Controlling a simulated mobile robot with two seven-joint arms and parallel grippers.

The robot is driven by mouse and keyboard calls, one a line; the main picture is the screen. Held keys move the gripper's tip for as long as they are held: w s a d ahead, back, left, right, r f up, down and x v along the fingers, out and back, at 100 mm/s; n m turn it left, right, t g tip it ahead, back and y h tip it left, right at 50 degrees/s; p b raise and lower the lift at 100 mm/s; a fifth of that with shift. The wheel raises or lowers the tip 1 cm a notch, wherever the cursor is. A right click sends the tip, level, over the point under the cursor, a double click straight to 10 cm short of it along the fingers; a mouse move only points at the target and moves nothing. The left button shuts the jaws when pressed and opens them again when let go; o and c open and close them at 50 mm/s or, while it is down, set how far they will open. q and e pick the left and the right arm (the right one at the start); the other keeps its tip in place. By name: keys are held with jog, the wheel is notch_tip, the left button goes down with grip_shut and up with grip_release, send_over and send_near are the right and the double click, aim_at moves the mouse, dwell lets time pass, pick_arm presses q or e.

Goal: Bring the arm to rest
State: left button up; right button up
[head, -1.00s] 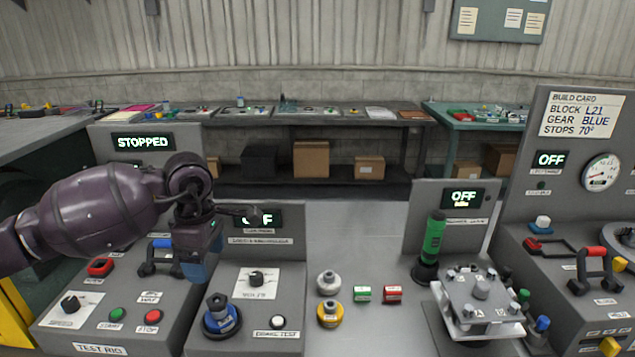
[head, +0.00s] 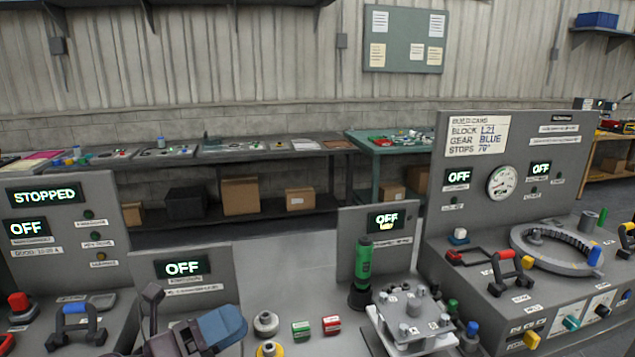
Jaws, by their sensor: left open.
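My left gripper (head: 188,306) shows at the bottom left of the head view, with one dark finger and one blue-grey finger spread apart. It is open, and I see nothing between the fingers. It is in front of the low grey panel with an OFF display (head: 182,268) and hides most of that station's top. The rest of my left arm is largely below the picture's edge. My right gripper is not in view.
A STOPPED panel (head: 48,195) stands at the left with a blue-handled lever (head: 78,322). Right of my gripper are a pale knob (head: 265,323), green block (head: 301,331) and red block (head: 331,325). A green cylinder (head: 363,260) stands by a metal fixture (head: 412,311).

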pick_arm(q)
jog(key=s+a+f+n+t+y, duration=0.1)
jog(key=a+f+n+t+y, duration=0.15)
jog(key=a+n+y, duration=0.5)
jog(key=a+f+n+t+y, duration=0.2)
jog(key=f+n+y, duration=0.25)
jog(key=n, duration=0.65)
jog(key=s+a+f+n+t+y, duration=0.1)
jog(key=a+f+n+t+y, duration=0.15)
jog(key=a+n+y, duration=0.4)
jog(key=s+f+n+g, duration=0.6)
jog(key=s+f+g, duration=0.1)
jog(key=s, duration=0.4)
jog(key=s+f+n+g, duration=0.6)
jog(key=s+f+g, duration=0.15)
jog(key=s, duration=0.25)
jog(key=w+f+t, duration=0.7)
jog(key=f+t, duration=0.1)
jog(key=f, duration=0.2)
jog(key=shift+d+f+m+t, duration=0.3)
jog(key=shift+d+f+t, duration=0.05)
jog(key=shift+d, duration=0.05)
